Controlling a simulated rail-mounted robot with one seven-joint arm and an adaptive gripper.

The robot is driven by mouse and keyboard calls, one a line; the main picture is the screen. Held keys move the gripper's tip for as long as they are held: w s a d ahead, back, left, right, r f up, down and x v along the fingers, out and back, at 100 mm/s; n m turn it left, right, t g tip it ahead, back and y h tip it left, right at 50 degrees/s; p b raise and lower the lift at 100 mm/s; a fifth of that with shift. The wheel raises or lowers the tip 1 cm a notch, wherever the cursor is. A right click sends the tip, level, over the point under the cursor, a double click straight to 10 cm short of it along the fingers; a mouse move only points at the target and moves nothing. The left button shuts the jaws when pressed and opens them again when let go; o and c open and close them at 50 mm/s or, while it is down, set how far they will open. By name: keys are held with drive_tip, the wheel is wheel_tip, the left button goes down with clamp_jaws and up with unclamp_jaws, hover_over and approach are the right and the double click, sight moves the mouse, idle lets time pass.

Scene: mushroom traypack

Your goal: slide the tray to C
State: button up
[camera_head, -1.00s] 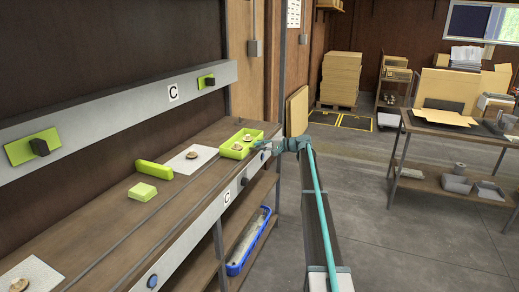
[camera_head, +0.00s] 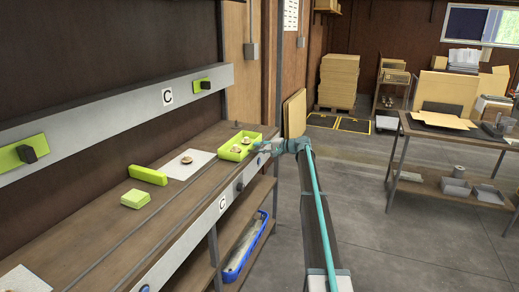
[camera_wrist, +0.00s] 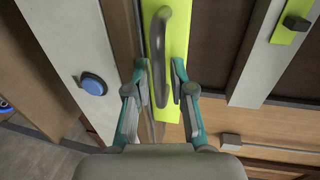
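The tray (camera_head: 231,156) is lime green and holds small brown mushrooms. It sits near the far end of the wooden shelf, beyond the front C label (camera_head: 222,203) and the C label on the back rail (camera_head: 167,97). My gripper (camera_head: 257,147) is at the tray's right side. In the wrist view a green face (camera_wrist: 181,40), seemingly the tray's wall, carries a curved grey handle (camera_wrist: 164,50). My gripper (camera_wrist: 160,78) is open there, one finger on each side of the handle's lower part. I cannot tell whether the fingers touch it.
A white sheet (camera_head: 202,160) with a mushroom, a green bar (camera_head: 148,175) and a green block (camera_head: 135,199) lie nearer on the shelf. A blue knob (camera_wrist: 93,86) projects from the front edge. A blue crate (camera_head: 232,270) sits below. Open floor lies right.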

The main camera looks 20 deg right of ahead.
drive_tip(key=shift+s, duration=0.15)
drive_tip(key=v, duration=1.2)
